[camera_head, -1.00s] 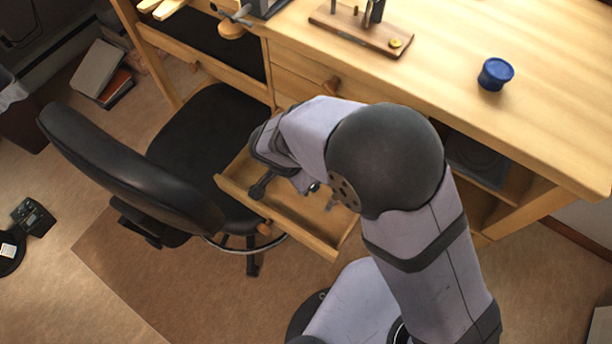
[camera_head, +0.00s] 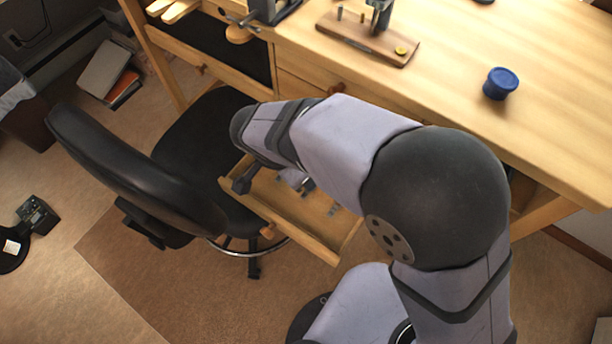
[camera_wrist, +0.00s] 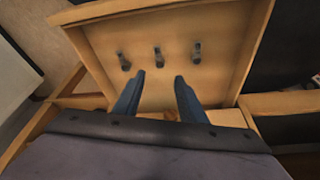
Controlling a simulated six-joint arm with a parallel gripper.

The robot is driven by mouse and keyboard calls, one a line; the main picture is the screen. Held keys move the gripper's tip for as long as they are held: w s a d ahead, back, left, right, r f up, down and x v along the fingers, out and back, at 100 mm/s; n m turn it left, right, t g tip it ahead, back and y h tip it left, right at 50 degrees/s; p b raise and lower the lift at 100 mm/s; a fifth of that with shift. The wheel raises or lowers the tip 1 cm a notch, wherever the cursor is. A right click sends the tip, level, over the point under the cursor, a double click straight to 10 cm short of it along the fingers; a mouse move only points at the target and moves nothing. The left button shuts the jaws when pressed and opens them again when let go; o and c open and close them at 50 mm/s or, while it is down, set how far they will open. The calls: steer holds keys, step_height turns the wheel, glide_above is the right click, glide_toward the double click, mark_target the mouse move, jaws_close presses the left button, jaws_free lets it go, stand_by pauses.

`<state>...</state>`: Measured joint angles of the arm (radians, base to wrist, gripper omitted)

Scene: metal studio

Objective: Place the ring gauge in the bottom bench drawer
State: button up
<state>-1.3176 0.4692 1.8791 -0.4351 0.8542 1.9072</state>
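A shallow wooden drawer (camera_head: 318,243) is pulled out low under the bench. It also shows in the wrist view (camera_wrist: 165,22). Three small dark metal pieces (camera_wrist: 158,57) lie apart in a row on its floor. I cannot tell whether any of them is the ring gauge, and no other ring gauge can be made out. My gripper (camera_wrist: 158,77) is open, its two blue-grey fingers apart with nothing seen between them. It points into the drawer, and its height above the floor is unclear.
The wooden bench (camera_head: 560,120) stands above, with a blue tub (camera_head: 500,84) and a wooden stand (camera_head: 366,40) on it. A black chair (camera_head: 130,165) stands close to the drawer's left. A closed drawer with a knob (camera_head: 336,88) is higher up.

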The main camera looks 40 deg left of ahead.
steer(key=shift+v, duration=1.85)
steer(key=w+d+n+g, duration=0.1)
steer(key=w+d, duration=0.2)
steer(key=d, duration=0.6)
steer(key=w+d+g, duration=0.1)
steer(key=w+d, duration=0.2)
steer(key=d, duration=0.6)
steer(key=w+d+n+g, duration=0.1)
steer(key=w+d, duration=0.3)
steer(key=d, duration=0.5)
steer(key=s+d+f+n+y, duration=0.1)
steer(key=s+d, duration=0.3)
steer(key=d, duration=0.6)
steer(key=shift+s+d+f+g, duration=0.2)
steer(key=shift+s+f+g, duration=0.05)
steer(key=shift+s+g, duration=0.1)
